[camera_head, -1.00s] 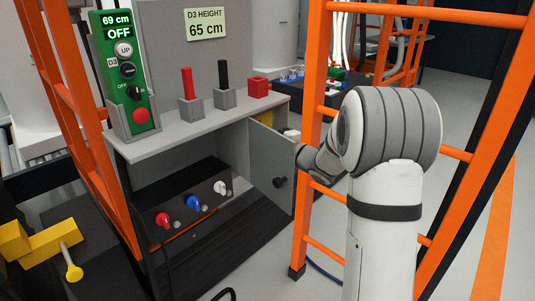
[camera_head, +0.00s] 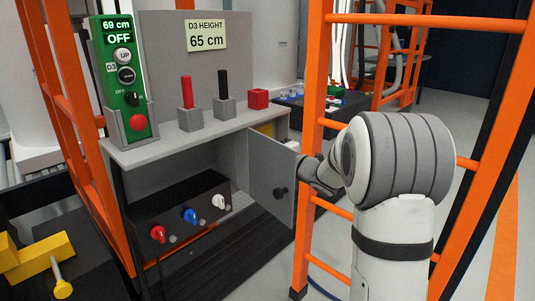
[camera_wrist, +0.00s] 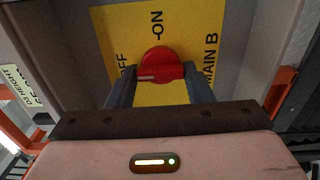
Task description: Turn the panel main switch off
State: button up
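The panel main switch is a red rotary knob (camera_wrist: 160,62) with a white line, on a yellow plate (camera_wrist: 112,30) lettered ON, OFF and MAIN B. In the wrist view its white line points left, towards the OFF lettering. My gripper (camera_wrist: 161,80) has one finger at each side of the knob, and both fingertips appear to touch its handle. In the head view the gripper's fingers and the knob are hidden behind the open grey cabinet door (camera_head: 266,170); only a bit of the yellow plate (camera_head: 266,129) shows.
An orange ladder frame (camera_head: 312,150) stands close to my arm. The grey bench (camera_head: 165,151) carries a green control box (camera_head: 118,70) reading OFF and 69 cm, and red and black handles. Red, blue and white plugs (camera_head: 190,215) are below. A yellow block (camera_head: 40,258) lies at left.

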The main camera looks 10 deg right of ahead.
jog(key=o, duration=0.4)
jog(key=p+v, duration=0.2)
jog(key=v, duration=0.5)
jog(key=shift+s+d, duration=0.25)
jog(key=shift+s, duration=0.05)
